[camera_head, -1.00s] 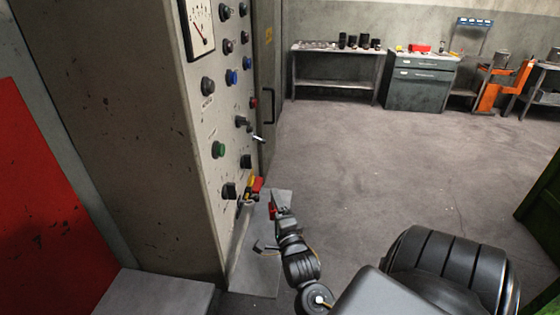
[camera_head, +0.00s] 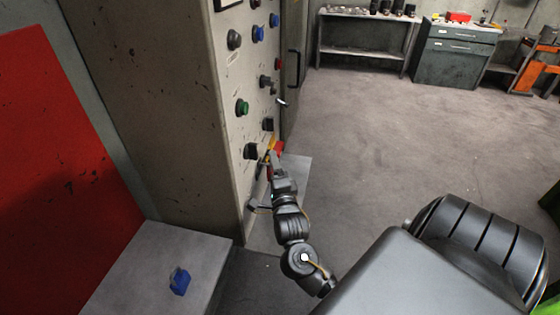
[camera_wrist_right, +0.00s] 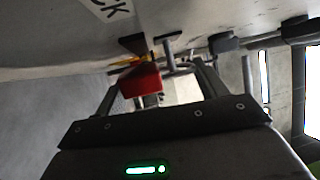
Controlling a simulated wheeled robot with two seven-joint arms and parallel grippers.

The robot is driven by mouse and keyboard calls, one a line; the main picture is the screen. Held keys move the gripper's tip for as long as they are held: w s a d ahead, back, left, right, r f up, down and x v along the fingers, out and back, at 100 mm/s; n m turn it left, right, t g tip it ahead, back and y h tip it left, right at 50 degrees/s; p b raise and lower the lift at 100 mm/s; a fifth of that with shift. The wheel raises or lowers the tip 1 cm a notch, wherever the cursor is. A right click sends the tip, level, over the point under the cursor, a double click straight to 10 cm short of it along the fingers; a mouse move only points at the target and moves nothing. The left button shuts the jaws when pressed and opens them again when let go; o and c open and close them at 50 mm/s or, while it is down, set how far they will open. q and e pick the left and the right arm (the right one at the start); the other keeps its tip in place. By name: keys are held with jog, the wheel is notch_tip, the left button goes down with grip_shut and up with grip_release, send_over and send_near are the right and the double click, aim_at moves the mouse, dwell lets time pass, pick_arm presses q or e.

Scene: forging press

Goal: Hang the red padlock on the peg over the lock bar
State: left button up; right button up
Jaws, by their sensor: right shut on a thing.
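My right gripper (camera_head: 273,166) is up against the lower part of the control panel, shut on the red padlock (camera_wrist_right: 140,84). In the right wrist view the padlock's red body shows between the fingers (camera_wrist_right: 155,88); its shackle cannot be made out. Just beyond it is a yellow piece (camera_wrist_right: 130,61) by the panel face, with a grey peg-like bar (camera_wrist_right: 169,52) beside it. In the head view a red and yellow fitting (camera_head: 277,147) shows just above the gripper. Whether the shackle is around the peg cannot be told. My left gripper is out of view.
The panel (camera_head: 228,95) carries several knobs and buttons, with a black knob (camera_head: 251,151) left of the gripper. A blue padlock-like object (camera_head: 179,281) lies on a grey ledge (camera_head: 150,262) at lower left. A workbench (camera_head: 362,47) and cabinet stand far back; the floor between is clear.

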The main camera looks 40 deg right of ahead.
jog(key=shift+w+a+f+b, duration=0.3)
jog(key=shift+w+b, duration=0.05)
jog(key=shift+a+f, duration=0.2)
jog(key=shift+f, duration=0.1)
dwell(0.4)
jog(key=o, duration=1.1)
